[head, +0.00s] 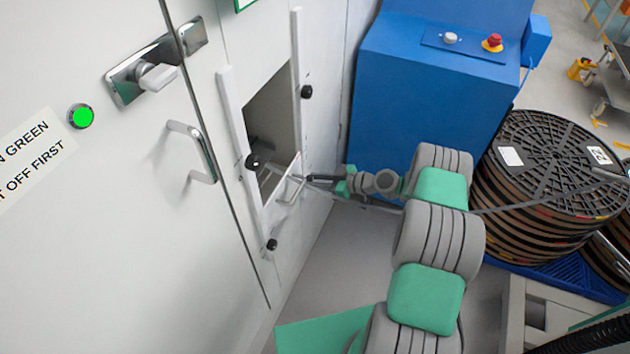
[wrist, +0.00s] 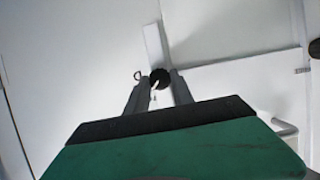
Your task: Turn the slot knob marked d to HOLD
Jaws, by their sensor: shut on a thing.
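My gripper (head: 314,179) reaches the right-hand rail of the wall opening in the head view. In the wrist view its two fingers (wrist: 159,88) are shut on a round black knob (wrist: 160,76) with a white pointer mark. In the head view this knob is hidden behind the fingers. Three other black knobs show: one on the upper right rail (head: 306,92), one midway on the left rail (head: 254,161), and one at the lower left (head: 271,244). No letter or HOLD mark is readable in either view.
A white handle (head: 291,188) sits at the opening's lower edge, close to my gripper. A white door with a metal handle (head: 203,155) and green light (head: 82,116) is at left. A blue cabinet (head: 430,85) and stacked reels (head: 550,165) stand at right.

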